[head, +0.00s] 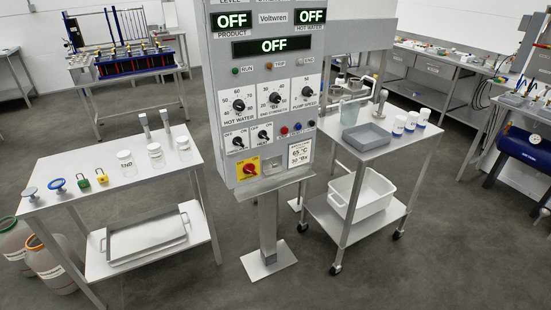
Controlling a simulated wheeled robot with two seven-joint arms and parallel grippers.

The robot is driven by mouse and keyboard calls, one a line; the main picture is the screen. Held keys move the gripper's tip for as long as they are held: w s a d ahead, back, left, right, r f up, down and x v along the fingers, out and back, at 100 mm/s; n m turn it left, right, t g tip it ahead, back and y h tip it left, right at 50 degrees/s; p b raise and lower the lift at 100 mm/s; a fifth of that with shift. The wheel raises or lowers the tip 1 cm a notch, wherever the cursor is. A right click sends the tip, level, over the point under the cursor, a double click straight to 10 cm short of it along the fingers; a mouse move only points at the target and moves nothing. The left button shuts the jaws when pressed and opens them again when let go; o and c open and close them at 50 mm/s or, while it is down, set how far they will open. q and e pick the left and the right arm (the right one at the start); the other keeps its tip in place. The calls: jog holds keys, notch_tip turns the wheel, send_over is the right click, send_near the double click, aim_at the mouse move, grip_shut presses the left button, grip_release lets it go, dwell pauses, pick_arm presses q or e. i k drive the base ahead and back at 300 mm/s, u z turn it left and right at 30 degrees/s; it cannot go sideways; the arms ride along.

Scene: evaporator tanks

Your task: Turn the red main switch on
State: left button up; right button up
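The red main switch (249,169) is a red rotary knob on a yellow plate, low on the left of the grey control panel (221,137). The knob sits at a slant; its position marks are too small to read. Three displays on the panel read OFF, among them the wide middle display (271,46). Neither of my grippers shows in the head view, and nothing touches the switch.
A white table (112,178) with jars, padlocks and valve handles stands left of the panel. A wheeled cart (392,148) with a grey tray (367,136) and a white tub (362,195) stands right. Open floor (205,294) lies in front of the panel's foot.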

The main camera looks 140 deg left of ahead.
aim_at(249, 168)
jog(key=u, duration=4.65)
jog(key=k, duration=0.6)
jog(key=u, duration=0.95)
jog(key=i, duration=1.55)
jog(key=z, duration=0.25)
